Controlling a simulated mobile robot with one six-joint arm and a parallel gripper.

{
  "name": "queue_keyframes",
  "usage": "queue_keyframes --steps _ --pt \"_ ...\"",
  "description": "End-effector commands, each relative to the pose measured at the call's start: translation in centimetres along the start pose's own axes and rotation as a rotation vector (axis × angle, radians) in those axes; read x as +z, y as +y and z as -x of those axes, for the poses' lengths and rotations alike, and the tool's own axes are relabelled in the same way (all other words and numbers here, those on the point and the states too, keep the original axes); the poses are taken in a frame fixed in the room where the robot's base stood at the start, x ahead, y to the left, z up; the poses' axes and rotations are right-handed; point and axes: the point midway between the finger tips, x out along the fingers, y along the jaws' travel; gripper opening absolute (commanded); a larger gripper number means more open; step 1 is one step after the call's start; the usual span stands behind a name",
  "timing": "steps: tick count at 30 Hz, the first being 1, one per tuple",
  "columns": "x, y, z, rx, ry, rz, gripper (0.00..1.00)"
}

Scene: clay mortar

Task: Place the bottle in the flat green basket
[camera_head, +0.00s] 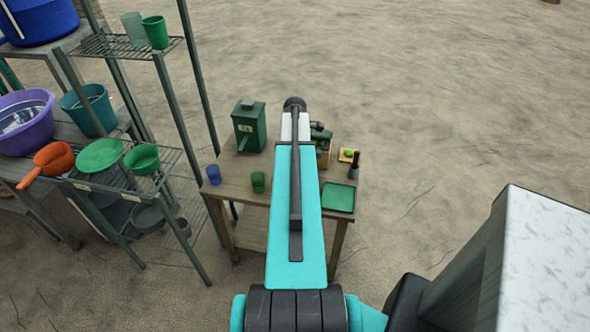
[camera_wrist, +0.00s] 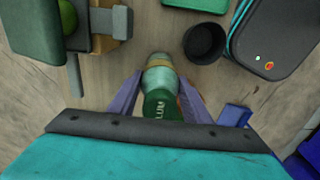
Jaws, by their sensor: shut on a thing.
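In the wrist view, a bottle (camera_wrist: 160,106) with a dark green body, pale upper part and light lettering stands between the two fingers of my gripper (camera_wrist: 160,92). The fingers are shut on its sides. I cannot tell whether its base touches the table. In the head view my own arm hides the gripper and the bottle. The flat green basket (camera_head: 338,197) lies at the right front of the small wooden table and looks empty. A green flat edge (camera_wrist: 195,4) shows at the top of the wrist view; I cannot tell whether it is the basket.
On the table (camera_head: 234,188) stand a green box (camera_head: 249,126), a blue cup (camera_head: 214,174), a green cup (camera_head: 258,182) and a dark bottle-like thing (camera_head: 353,166). The wrist view shows a dark cup (camera_wrist: 205,43) and a black device (camera_wrist: 275,35) close by. A metal shelf (camera_head: 120,45) stands left.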

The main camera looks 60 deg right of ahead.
Motion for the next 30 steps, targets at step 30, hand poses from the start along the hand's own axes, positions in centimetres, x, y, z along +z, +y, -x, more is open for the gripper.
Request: queue_keyframes --steps 30 --pt "0.0 0.1 6.8 0.003 0.001 0.0 0.07"
